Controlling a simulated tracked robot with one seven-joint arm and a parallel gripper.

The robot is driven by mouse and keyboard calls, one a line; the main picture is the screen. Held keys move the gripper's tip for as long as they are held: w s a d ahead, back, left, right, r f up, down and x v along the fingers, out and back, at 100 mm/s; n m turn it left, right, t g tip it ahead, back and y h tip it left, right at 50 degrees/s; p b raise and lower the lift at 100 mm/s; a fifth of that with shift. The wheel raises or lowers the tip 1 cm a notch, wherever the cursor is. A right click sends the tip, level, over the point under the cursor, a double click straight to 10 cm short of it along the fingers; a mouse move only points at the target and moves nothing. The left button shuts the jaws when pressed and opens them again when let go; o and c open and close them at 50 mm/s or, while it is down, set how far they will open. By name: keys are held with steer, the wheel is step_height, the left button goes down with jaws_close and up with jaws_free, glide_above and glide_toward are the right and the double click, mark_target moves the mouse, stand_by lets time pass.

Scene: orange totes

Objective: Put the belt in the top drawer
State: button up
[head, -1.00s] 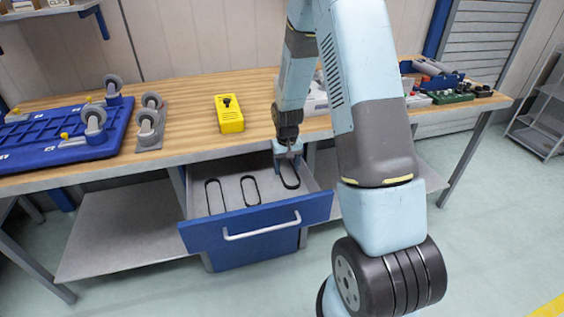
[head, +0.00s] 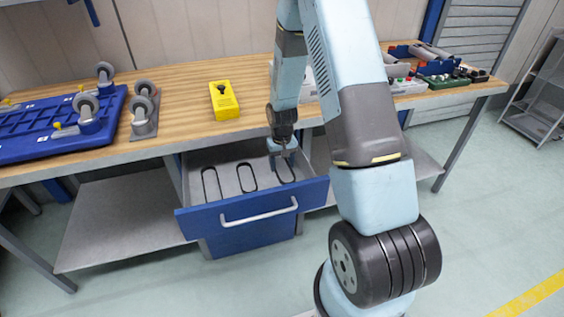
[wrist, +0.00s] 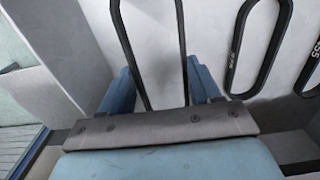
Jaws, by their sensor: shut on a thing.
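The top drawer (head: 252,208) of the blue cabinet under the bench is pulled open. A black loop-shaped belt (head: 285,174) is at its right side, below my gripper (head: 284,152). In the wrist view my gripper (wrist: 160,92) has its blue fingers at both sides of this belt (wrist: 182,45) and is shut on it. The belt's near end is hidden by the gripper. I cannot tell whether the belt touches the drawer floor. Two more black belts, a left one (head: 203,183) and a middle one (head: 239,178), lie in the drawer.
The wooden bench top (head: 180,110) overhangs the drawer's back. A yellow box (head: 224,100), a blue caster-wheeled platform (head: 40,130) and a grey caster part (head: 144,115) stand on it. A grey lower shelf (head: 120,222) is left of the cabinet. The floor in front is clear.

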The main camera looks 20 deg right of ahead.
mark_target(282, 176)
steer(key=shift+f, duration=1.85)
stand_by(1.0)
steer(key=o, duration=1.1)
steer(key=shift+r, duration=0.1)
steer(key=shift+s+r, duration=0.1)
steer(key=shift+r, duration=3.25)
steer(key=shift+r, duration=0.1)
